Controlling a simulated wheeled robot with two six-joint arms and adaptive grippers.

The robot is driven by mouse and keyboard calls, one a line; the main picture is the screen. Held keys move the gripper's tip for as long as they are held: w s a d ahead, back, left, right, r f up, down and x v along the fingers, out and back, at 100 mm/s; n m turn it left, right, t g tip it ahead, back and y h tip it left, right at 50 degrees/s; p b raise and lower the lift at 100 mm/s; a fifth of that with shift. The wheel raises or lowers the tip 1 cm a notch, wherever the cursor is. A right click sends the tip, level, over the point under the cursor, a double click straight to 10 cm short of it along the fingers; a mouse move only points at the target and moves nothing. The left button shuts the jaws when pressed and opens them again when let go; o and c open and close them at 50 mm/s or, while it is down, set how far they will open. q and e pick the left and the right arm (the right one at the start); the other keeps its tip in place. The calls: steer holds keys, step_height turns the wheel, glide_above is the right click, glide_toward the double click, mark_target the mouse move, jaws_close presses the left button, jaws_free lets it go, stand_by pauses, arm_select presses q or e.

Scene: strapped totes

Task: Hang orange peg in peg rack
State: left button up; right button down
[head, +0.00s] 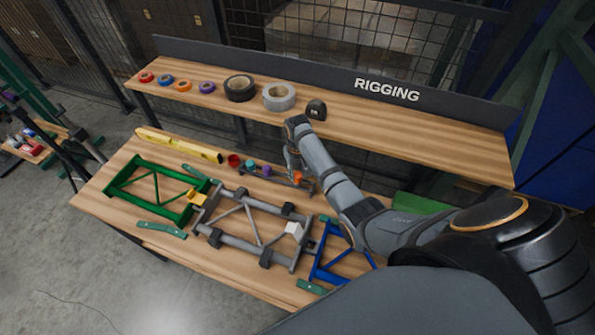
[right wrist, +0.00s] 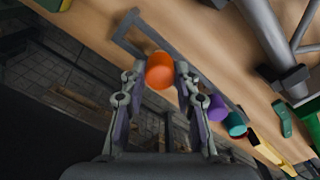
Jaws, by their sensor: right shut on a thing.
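The orange peg (head: 298,177) is at the right end of the dark grey peg rack (head: 281,181) on the workbench. My right gripper (head: 297,165) reaches down over that end from the upper shelf side. In the right wrist view the fingers (right wrist: 161,82) are shut on the orange peg (right wrist: 160,68), one on each side. The rack's bar and end bracket (right wrist: 130,38) pass just beyond it. I cannot tell whether the peg is seated or touching the rack. A purple peg (right wrist: 217,107) and a teal peg (right wrist: 237,124) sit along the rack. My left gripper is not in view.
A grey tubular frame (head: 250,226) lies just in front of the rack, with a green frame (head: 155,187) left and a blue frame (head: 328,262) right. The upper shelf (head: 400,135) holds tape rolls.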

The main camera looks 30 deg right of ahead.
steer(key=shift+f, duration=0.4)
steer(key=c, duration=0.9)
jaws_free()
step_height(320, 180, up, 12)
